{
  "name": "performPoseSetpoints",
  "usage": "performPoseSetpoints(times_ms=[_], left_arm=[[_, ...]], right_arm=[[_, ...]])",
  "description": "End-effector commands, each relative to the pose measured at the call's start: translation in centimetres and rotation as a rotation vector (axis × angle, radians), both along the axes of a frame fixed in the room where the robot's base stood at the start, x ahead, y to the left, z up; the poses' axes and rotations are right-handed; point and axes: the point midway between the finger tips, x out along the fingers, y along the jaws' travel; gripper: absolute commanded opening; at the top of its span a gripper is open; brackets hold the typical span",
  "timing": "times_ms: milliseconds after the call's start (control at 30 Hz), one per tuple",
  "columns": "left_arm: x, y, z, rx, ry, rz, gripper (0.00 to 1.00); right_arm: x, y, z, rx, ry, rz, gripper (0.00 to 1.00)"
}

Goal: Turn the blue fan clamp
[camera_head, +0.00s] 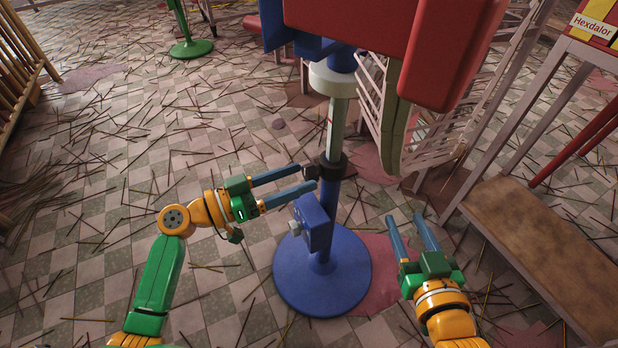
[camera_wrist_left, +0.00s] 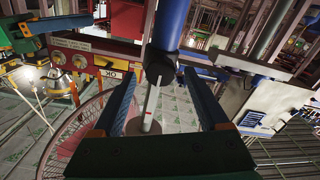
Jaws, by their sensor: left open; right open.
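The blue fan stand has a round base (camera_head: 322,272) on the floor and an upright pole. A dark clamp collar (camera_head: 333,166) sits where the blue lower pole meets the pale upper pole, with a dark knob (camera_head: 311,172) on its left side. My left gripper (camera_head: 307,178) is open, its blue fingers pointing at the knob from the left. In the left wrist view the clamp (camera_wrist_left: 160,65) shows between the finger ends; whether they touch it is unclear. My right gripper (camera_head: 404,217) is open and empty, right of the pole and apart from it.
A red and blue body (camera_head: 400,35) overhangs the pole top. A blue box (camera_head: 314,222) is on the lower pole. A white wire frame (camera_head: 440,100) and a shelf (camera_head: 545,260) stand right. Thin sticks litter the tiled floor; the left middle has free room.

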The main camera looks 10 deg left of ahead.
Motion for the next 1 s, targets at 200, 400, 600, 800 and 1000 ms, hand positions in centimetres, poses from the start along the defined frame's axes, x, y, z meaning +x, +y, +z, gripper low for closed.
performPoseSetpoints(times_ms=[200, 400, 600, 800, 1000], left_arm=[[1.6, -2.1, 0.0, -0.002, 0.002, 0.002, 0.78], [1.6, -2.2, -0.1, 0.000, 0.004, 0.003, 0.78], [1.6, -2.2, -0.1, -0.001, 0.005, 0.003, 0.29], [1.6, -2.2, -0.1, 0.000, 0.005, 0.003, 0.00], [1.6, -2.2, -0.1, -0.019, 0.031, 0.003, 0.00]], right_arm=[[0.1, 0.0, 0.3, 0.003, -0.015, 0.001, 0.50], [0.1, 0.1, 0.3, 0.004, -0.017, 0.001, 0.50], [0.1, 0.0, 0.3, 0.004, -0.017, 0.000, 0.50], [0.1, 0.0, 0.3, 0.003, -0.016, 0.000, 0.50], [0.1, 0.0, 0.1, 0.001, -0.005, 0.000, 0.50]])
